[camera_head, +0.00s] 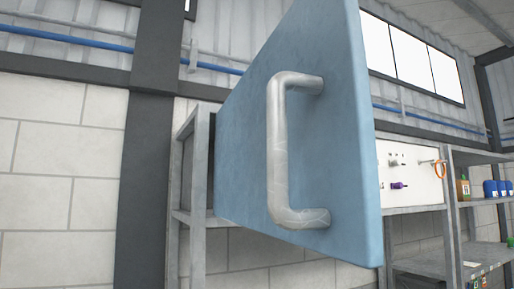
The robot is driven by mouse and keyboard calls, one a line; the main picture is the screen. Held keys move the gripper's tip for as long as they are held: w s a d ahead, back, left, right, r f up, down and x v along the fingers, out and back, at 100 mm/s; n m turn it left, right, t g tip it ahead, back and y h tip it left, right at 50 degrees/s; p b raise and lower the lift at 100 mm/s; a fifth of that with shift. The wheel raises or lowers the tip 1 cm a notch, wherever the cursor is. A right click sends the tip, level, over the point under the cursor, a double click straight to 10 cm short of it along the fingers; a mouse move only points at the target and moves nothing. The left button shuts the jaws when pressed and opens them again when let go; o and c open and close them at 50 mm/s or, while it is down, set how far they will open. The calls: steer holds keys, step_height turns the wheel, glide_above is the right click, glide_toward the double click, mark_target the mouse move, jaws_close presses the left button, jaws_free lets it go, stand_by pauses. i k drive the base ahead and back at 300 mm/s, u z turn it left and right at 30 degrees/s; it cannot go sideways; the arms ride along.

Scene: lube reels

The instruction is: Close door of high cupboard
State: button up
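The blue cupboard door (240,145) stands swung open in the middle of the head view, its near edge close to the camera. A pale metal bar handle (280,155) is fixed to its face. Behind its left end, part of the grey cupboard frame (189,160) shows; the cupboard's inside is mostly hidden by the door. My gripper is not in view, so nothing is seen touching the door or handle.
Grey metal shelves (450,210) with an orange bottle (463,187) and blue containers (497,188) stand at the right. A white panel (412,172) with tools hangs beside them. A dark pillar (148,160) and block wall (60,180) are at the left.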

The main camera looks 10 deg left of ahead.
mark_target(296, 161)
steer(key=z, duration=0.05)
steer(key=k, duration=0.75)
steer(key=u, duration=0.7)
steer(key=i, duration=1)
steer(key=z, duration=1)
steer(key=k, duration=1.35)
steer(key=u, duration=0.85)
